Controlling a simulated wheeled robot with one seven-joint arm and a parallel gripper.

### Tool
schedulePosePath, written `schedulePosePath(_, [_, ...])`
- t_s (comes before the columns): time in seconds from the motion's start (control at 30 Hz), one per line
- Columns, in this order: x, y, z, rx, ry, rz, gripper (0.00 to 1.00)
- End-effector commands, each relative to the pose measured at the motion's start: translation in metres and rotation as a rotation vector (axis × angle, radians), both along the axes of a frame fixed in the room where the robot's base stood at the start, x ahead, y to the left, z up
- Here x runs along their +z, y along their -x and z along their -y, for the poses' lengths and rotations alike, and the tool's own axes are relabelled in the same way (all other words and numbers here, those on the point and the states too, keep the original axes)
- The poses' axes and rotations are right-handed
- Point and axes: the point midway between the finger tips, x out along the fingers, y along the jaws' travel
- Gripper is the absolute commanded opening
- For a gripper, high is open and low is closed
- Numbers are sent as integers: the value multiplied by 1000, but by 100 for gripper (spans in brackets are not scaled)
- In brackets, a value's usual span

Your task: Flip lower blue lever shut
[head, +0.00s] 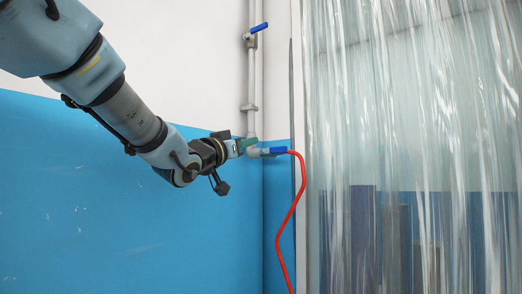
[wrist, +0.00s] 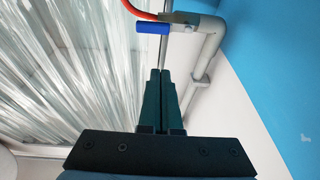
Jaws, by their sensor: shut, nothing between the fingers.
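The lower blue lever (head: 279,150) sits on the valve at the bottom of the grey pipe, where the red hose joins. In the head view it lies about level, in line with the valve. In the wrist view the blue lever (wrist: 152,27) shows near the top, beyond the fingertips. My gripper (head: 249,143) is just left of the lever, by the pipe's lower bend. In the wrist view my gripper (wrist: 160,72) has its fingers together with nothing between them. A gap shows there between fingertips and lever; contact cannot be told from the head view.
An upper blue lever (head: 259,28) sits higher on the grey pipe (head: 251,80). The red hose (head: 291,215) hangs down from the lower valve. A clear strip curtain (head: 415,130) fills the right side. A blue wall panel (head: 100,210) stands behind my arm.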

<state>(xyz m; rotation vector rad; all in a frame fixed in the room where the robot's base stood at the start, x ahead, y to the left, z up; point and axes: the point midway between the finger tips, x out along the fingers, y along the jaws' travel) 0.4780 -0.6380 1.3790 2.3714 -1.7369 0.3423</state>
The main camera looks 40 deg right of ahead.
Motion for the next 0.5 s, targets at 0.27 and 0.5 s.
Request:
schedulePosePath(0.27, [15,18,7,-51,40,22,0])
schedulePosePath(0.5, [17,16,11,-50,38,21,0])
